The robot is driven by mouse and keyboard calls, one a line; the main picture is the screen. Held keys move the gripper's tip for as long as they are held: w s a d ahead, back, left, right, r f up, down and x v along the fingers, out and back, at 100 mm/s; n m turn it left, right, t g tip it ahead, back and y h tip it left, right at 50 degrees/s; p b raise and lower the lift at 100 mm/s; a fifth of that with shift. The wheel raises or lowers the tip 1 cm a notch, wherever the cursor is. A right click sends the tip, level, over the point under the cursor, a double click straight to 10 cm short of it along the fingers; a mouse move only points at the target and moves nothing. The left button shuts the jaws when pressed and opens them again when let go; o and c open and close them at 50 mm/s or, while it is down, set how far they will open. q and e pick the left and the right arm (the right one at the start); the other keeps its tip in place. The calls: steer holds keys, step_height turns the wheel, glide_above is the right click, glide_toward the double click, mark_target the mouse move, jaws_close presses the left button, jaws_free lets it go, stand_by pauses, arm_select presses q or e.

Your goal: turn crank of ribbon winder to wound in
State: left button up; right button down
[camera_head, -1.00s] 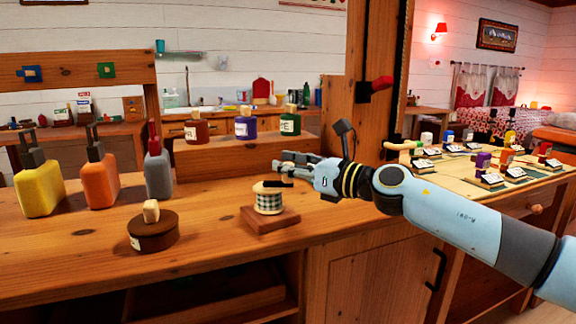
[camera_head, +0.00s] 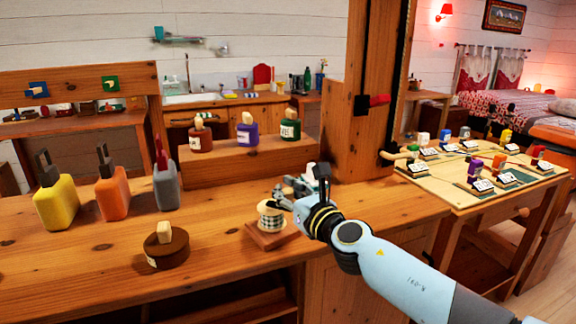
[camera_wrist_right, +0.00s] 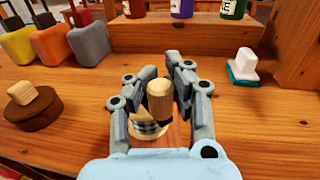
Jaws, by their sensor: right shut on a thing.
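The ribbon winder is a pale spool with green-and-white checked ribbon (camera_head: 270,216) on a square wooden base (camera_head: 272,238) near the front of the bench. Its dark crank arm (camera_head: 283,204) shows at the top of the spool. My right gripper (camera_head: 284,190) is just above and behind the spool. In the right wrist view, the pale wooden crank knob (camera_wrist_right: 160,100) stands upright between the fingers, and the gripper is shut on it. The checked ribbon (camera_wrist_right: 148,127) is partly hidden below the knob. My left gripper is not in view.
A brown round box with a wooden knob (camera_head: 166,250) stands left of the winder. Yellow (camera_head: 57,203), orange (camera_head: 113,198) and grey (camera_head: 166,186) bottles stand further left. Jars stand on a raised shelf behind. A white piece on a teal base (camera_wrist_right: 243,68) and a wooden post (camera_head: 350,110) are close by.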

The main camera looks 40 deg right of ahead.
steer(key=shift+a+r+m+h+p, duration=0.1)
steer(key=shift+a+m+h+p, duration=0.1)
steer(key=shift+m+h+p, duration=0.3)
steer(key=shift+a+r+m+h+p, duration=0.1)
steer(key=shift+a+m+h, duration=0.15)
steer(key=shift+h, duration=0.45)
steer(key=shift+s+a+f+m+g+h, duration=0.15)
steer(key=shift+m+g+h, duration=0.3)
steer(key=shift+m+h, duration=0.4)
steer(key=shift+s+a+f+m+g+h, duration=0.15)
steer(key=shift+m+g+h, duration=0.35)
steer(key=shift+h, duration=0.55)
steer(key=c, duration=1.1)
jaws_free()
steer(key=v, duration=0.7)
steer(key=shift+s+a, duration=0.15)
steer(key=shift+a, duration=0.05)
